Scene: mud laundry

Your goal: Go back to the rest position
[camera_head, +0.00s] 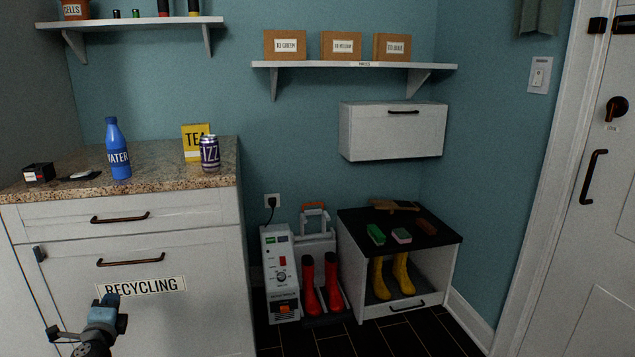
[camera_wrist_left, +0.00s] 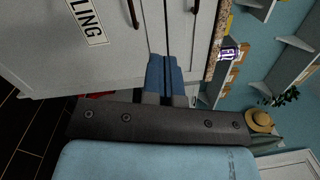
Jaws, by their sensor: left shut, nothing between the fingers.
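My left gripper (camera_head: 108,301) shows at the lower left of the head view, in front of the white cabinet (camera_head: 205,290) with the RECYCLING label. Its blue fingers (camera_wrist_left: 164,75) are shut together in the left wrist view, with nothing between them. The gripper appears apart from the cabinet front. My right gripper is in neither view.
The granite counter (camera_head: 155,160) holds a blue water bottle (camera_head: 117,150), a yellow tea box (camera_head: 194,141) and a purple can (camera_head: 210,153). Red boots (camera_head: 322,287) stand at a boot dryer (camera_head: 279,275). A low bench (camera_head: 450,262) holds yellow boots (camera_head: 402,272). A white door (camera_head: 590,220) is at right.

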